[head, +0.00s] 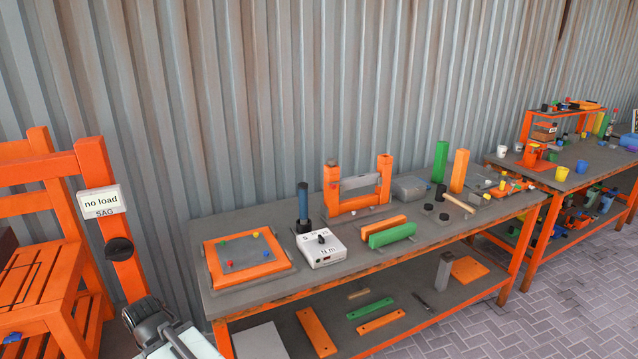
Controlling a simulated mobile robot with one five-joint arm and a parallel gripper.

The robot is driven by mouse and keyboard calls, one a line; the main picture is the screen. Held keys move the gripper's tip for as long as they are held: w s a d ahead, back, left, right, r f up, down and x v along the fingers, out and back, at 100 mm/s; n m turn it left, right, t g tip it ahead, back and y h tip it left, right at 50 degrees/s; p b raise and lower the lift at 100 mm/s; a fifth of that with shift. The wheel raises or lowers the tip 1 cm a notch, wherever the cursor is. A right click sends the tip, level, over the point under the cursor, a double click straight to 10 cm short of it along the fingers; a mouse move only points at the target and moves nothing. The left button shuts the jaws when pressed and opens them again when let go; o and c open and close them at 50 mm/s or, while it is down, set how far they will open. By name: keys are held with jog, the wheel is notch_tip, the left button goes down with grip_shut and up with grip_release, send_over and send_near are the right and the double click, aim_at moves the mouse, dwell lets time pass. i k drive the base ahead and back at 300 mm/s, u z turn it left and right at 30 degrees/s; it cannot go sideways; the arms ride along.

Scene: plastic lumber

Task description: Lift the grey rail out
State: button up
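A grey rail (361,181) spans level between the two upright posts of an orange U-shaped frame (386,172). The frame stands at the back of the grey-topped workbench (225,225), right of the middle of its left half. Both rail ends meet the posts; how they are held there is too small to tell. A dark and white part at the bottom left edge looks like part of my arm. No gripper fingers show, and nothing of mine is near the rail.
An orange-framed board (245,258), a white box with a knob (321,248) and a blue-handled tool (303,202) stand left of the frame. A grey box (410,188) stands right. An orange chair (60,220) is far left.

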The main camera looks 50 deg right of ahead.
aim_at(358, 181)
jog(key=u, duration=2.85)
jog(key=k, duration=2.7)
jog(key=z, duration=1.15)
